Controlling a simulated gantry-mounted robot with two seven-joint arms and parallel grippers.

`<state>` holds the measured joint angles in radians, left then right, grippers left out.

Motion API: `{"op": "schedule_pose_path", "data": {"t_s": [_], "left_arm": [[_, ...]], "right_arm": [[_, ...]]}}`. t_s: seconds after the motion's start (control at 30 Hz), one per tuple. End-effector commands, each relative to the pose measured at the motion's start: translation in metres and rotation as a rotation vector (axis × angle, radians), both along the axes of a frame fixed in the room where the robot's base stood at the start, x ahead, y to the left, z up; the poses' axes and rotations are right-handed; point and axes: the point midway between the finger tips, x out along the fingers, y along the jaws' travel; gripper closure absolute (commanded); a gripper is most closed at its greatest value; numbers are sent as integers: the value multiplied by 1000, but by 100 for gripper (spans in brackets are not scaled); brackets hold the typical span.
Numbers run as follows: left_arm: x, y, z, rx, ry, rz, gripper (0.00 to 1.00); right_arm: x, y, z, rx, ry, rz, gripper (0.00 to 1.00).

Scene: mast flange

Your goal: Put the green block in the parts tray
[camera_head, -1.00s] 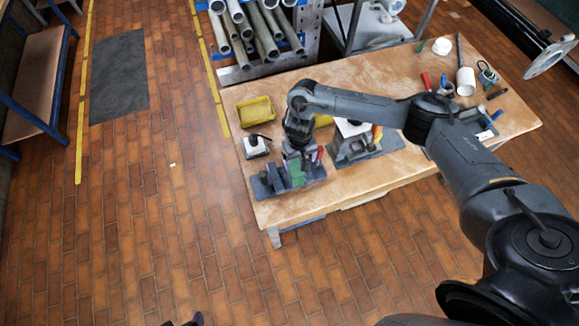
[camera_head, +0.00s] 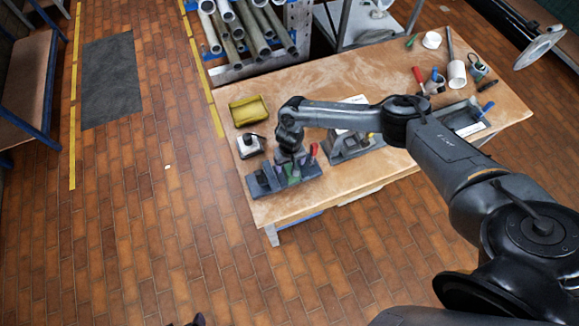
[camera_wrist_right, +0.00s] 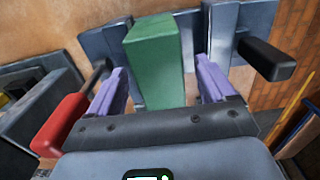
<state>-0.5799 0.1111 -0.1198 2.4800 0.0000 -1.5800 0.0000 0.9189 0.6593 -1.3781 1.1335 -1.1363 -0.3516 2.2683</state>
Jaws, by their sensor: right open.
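The green block (camera_wrist_right: 153,62) stands upright in the grey vise-like fixture (camera_head: 259,186) at the table's near left corner. It also shows as a small green patch in the head view (camera_head: 294,179), partly hidden by my right gripper (camera_head: 292,165). In the right wrist view my right gripper (camera_wrist_right: 162,88) is open, with one purple finger on each side of the block. Gaps show between the fingers and the block. The yellow tray (camera_head: 248,111), which looks like the parts tray, lies farther back on the table's left and looks empty. My left gripper is not seen.
A small grey-white device (camera_head: 250,146) stands between the tray and the fixture. A red handle (camera_wrist_right: 60,125) is close beside the right gripper. A second grey fixture (camera_head: 352,146) stands to its right. Tools and a white cup (camera_head: 457,74) are at the table's right.

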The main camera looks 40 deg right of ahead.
Motion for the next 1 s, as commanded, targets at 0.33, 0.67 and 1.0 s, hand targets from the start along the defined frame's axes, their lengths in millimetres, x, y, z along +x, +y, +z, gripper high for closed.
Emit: {"op": "schedule_pose_path", "data": {"t_s": [0.33,0.67,1.0], "left_arm": [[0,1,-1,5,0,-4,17],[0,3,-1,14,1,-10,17],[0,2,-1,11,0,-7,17]], "right_arm": [[0,0,-12,0,1,1,17],[0,0,-12,0,0,1,60],[0,0,-11,1,-1,0,100]]}}
